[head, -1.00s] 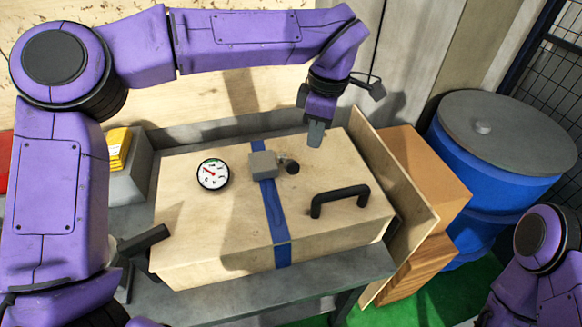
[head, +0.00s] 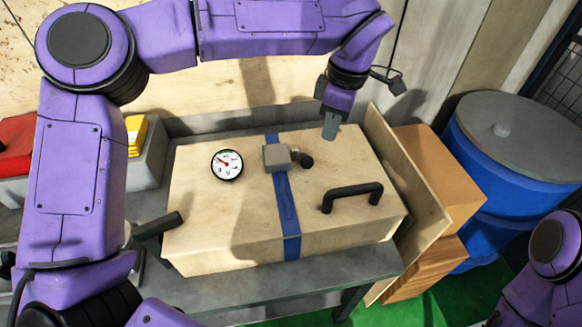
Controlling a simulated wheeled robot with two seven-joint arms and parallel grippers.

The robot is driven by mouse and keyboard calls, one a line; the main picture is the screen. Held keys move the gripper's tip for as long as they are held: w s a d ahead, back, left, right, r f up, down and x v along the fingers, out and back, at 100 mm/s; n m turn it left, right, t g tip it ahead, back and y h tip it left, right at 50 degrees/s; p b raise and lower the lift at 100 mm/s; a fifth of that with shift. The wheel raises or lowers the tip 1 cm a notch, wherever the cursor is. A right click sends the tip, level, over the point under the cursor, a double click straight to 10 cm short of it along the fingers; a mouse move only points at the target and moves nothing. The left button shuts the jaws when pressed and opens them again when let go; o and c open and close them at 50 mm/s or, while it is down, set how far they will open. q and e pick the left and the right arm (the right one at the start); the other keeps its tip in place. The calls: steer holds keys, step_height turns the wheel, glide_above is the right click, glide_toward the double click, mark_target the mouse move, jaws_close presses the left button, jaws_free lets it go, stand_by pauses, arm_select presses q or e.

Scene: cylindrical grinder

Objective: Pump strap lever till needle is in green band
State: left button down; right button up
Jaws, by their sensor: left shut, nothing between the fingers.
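A blue strap (head: 286,205) runs over a light wooden crate (head: 210,215). A grey ratchet block (head: 277,158) sits on the strap, and its short lever with a dark round knob (head: 305,161) points right. A round white gauge (head: 227,165) lies on the lid to the left; its red needle points to the upper left, and the green mark is too small to place against it surely. My left gripper (head: 330,131) is shut and empty, pointing down above the back right of the lid, behind and right of the knob, apart from it. My right gripper is out of view.
A black handle (head: 352,194) stands on the lid's right and another (head: 158,224) juts from its left end. A wooden panel (head: 405,175), brown boxes (head: 440,170) and a blue drum (head: 515,170) stand right. The grey bench (head: 300,285) shows in front.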

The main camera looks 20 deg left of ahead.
mark_target(301, 157)
arm_select(q)
steer(key=a+p, duration=0.1)
steer(key=a+f+y+p, duration=0.1)
steer(key=p, duration=0.1)
steer(key=shift+s+p, duration=0.15)
steer(key=shift+p, duration=0.15)
steer(key=shift+f, duration=0.1)
steer(key=b+x, duration=0.6)
steer(key=b, duration=0.2)
steer(key=shift+a+f, duration=0.15)
steer(key=shift+f, duration=0.25)
